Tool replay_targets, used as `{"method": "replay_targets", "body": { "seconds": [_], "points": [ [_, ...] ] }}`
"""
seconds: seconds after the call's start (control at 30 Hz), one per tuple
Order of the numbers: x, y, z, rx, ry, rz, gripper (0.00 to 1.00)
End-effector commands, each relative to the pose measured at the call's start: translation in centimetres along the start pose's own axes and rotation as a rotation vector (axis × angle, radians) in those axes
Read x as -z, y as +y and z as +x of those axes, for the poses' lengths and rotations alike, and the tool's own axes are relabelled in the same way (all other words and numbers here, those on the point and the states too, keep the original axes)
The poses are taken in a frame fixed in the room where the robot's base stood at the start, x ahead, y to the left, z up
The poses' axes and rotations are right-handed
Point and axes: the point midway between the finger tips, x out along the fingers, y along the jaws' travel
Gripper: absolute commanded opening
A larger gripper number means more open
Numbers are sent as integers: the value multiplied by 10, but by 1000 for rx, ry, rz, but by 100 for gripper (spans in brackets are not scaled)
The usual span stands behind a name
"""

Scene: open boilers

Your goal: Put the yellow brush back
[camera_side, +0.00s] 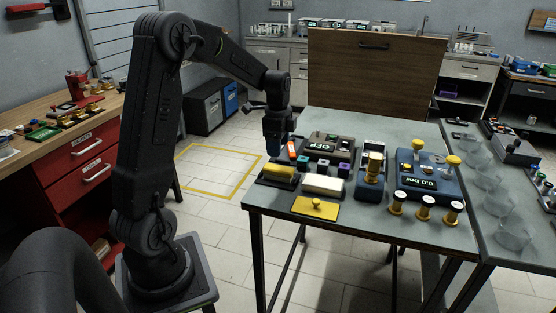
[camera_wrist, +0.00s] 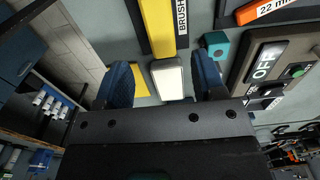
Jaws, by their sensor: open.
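A yellow bar, which looks like the yellow brush (camera_side: 281,170), lies in a dark holder on the left part of the table. In the wrist view the yellow brush (camera_wrist: 158,22) shows at the top, beside a label reading BRUSH. My gripper (camera_side: 276,150) hangs above the table's left edge, near the brush and apart from it. In the wrist view my gripper (camera_wrist: 165,76) has its two blue fingers spread, with nothing held between them. The brush's far end is cut off by the wrist frame.
A dark box reading OFF (camera_side: 322,144), an orange piece (camera_side: 292,148) and a teal cube (camera_side: 303,165) stand behind.

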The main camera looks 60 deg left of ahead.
Motion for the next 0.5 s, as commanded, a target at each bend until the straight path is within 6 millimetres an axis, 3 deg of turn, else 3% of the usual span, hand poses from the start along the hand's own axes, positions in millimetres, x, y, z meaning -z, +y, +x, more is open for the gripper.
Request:
{"method": "replay_targets", "body": {
  "seconds": [0.1, 0.3, 0.37, 0.5],
  "points": [
    [0, 0, -18, 2, 0, 0, 63],
    [5, 6, -35, 10, 2, -11, 63],
    [13, 15, -44, 28, 7, -35, 63],
    [42, 64, -73, 103, 42, -152, 63]
  ]
}}
